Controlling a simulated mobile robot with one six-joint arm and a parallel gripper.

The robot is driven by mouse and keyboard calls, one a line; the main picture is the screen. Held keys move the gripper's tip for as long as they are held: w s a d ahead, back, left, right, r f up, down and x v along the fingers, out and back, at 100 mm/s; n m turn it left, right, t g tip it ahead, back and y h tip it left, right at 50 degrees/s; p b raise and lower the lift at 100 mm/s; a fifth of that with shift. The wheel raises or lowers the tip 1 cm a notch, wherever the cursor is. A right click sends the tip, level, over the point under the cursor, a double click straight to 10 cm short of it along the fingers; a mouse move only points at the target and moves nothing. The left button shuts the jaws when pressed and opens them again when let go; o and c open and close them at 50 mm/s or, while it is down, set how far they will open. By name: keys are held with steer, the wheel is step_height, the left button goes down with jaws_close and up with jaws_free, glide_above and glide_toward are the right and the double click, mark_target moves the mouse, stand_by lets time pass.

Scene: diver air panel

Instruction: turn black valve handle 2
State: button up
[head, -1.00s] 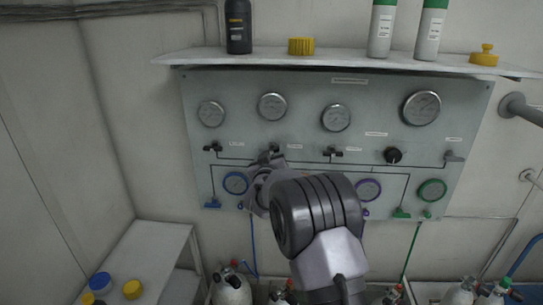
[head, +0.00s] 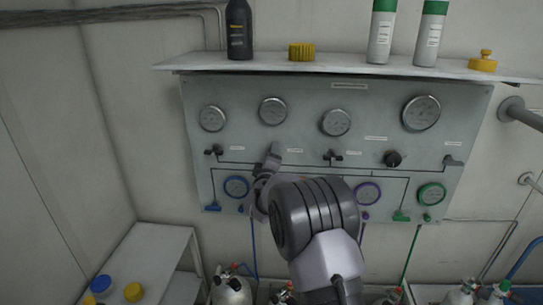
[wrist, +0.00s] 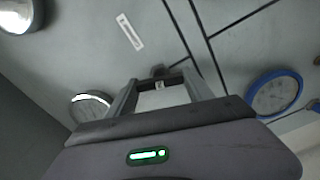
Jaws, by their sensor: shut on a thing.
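My gripper (head: 273,153) is at the second valve from the left on the grey panel (head: 300,100). It is shut on black valve handle 2 and hides it in the head view. In the wrist view my gripper's two fingers (wrist: 163,84) point at the panel, and a small dark part of black valve handle 2 (wrist: 178,69) shows at their tips. Most of the handle is hidden, so its angle is hard to read.
Similar black handles sit to the left (head: 213,151) and right (head: 332,157), with a round black knob (head: 392,158) farther right. Gauges lie above and below, including a blue-rimmed gauge (head: 236,187) close by. A shelf (head: 345,69) with bottles overhangs the panel.

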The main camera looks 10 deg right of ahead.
steer(key=shift+n, duration=0.7)
steer(key=o, duration=1.4)
steer(key=shift+c, duration=0.2)
steer(key=b+v, duration=0.2)
steer(key=v, duration=1.5)
steer(key=shift+s, duration=0.25)
steer(key=shift+a+f, duration=0.1)
